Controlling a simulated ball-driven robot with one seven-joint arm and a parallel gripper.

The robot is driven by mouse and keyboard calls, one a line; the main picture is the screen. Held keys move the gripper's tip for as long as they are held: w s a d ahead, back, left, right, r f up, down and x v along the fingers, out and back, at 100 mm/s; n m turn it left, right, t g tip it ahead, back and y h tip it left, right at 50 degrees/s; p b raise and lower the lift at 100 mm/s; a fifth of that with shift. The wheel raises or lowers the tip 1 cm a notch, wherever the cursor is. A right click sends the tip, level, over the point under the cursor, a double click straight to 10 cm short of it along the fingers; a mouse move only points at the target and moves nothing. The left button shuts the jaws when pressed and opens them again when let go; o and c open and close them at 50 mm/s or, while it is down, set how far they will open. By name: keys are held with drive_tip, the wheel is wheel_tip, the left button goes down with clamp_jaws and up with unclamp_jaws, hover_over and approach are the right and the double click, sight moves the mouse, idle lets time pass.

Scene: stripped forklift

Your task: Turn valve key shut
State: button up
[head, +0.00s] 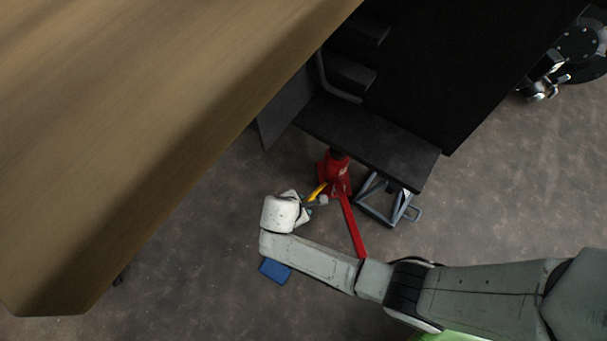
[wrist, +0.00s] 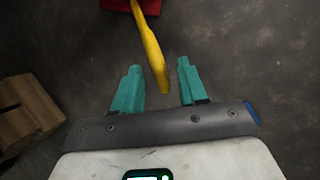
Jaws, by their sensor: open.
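The valve key is a yellow bar (head: 316,192) sticking out to the lower left from the base of a red jack (head: 338,170). In the wrist view the yellow key (wrist: 150,48) runs down from the red jack base (wrist: 131,4), and its free end lies between my teal fingers. My gripper (wrist: 159,68) is open, with a visible gap between the key and each finger. In the head view my gripper (head: 308,201) is at the key's outer end, partly hidden by my white wrist. The jack stands under a dark forklift part.
A long red lever (head: 353,228) slopes down from the jack beside my arm. A grey metal stand (head: 390,207) is right of the jack. A blue block (head: 275,270) lies on the floor. A wooden surface (head: 130,110) covers the upper left. Wooden pieces (wrist: 25,110) show at the wrist view's left.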

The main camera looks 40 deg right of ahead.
drive_tip(key=shift+b+x, duration=0.35)
drive_tip(key=shift+x, duration=0.7)
drive_tip(key=shift+c, duration=0.4)
clamp_jaws()
